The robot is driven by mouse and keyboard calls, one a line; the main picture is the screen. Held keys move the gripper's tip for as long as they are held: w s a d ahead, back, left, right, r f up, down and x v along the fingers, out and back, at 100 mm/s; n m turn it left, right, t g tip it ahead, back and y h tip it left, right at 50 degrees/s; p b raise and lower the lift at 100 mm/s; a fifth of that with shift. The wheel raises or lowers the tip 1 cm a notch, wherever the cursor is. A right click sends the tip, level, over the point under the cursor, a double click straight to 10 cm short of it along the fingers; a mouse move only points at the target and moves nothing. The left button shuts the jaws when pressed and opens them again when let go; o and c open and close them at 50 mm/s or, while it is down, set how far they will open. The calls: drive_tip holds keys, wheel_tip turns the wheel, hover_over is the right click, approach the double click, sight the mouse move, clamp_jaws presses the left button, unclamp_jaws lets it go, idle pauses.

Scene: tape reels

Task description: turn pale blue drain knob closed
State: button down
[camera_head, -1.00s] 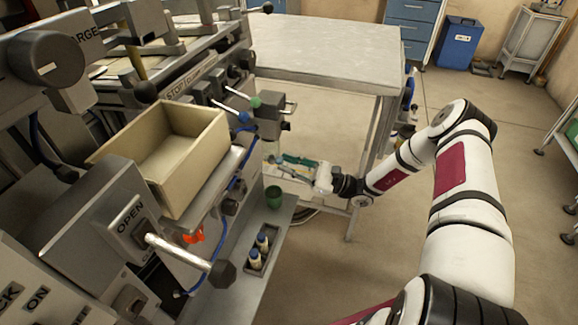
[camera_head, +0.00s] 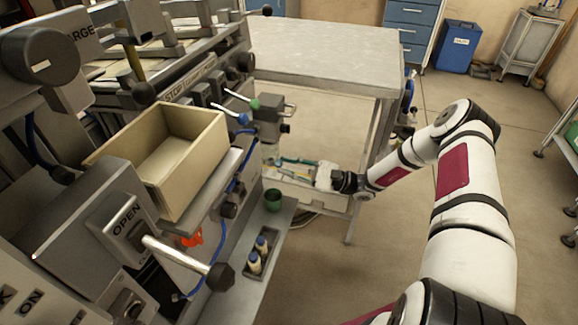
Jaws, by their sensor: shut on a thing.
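My gripper (camera_head: 282,172) reaches left from the white wrist, low beside the machine's side unit and below its clear bowl (camera_head: 270,153). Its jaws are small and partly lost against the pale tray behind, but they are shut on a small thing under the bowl. The pale blue drain knob is too small and covered to make out clearly; it appears to be what the jaws hold. How far the knob is turned cannot be seen. A darker blue knob (camera_head: 242,118) and a green knob (camera_head: 254,104) sit on levers above, apart from my gripper.
A beige open bin (camera_head: 205,150) stands on the machine at left. Below are a green cup (camera_head: 273,200) and a tray (camera_head: 270,262) with small bottles. A grey table (camera_head: 330,45) stands behind my arm, its leg close to my forearm.

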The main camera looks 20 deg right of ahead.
drive_tip(key=c, duration=1.4)
unclamp_jaws()
drive_tip(key=v, duration=1.2)
drive_tip(key=shift+f, duration=0.15)
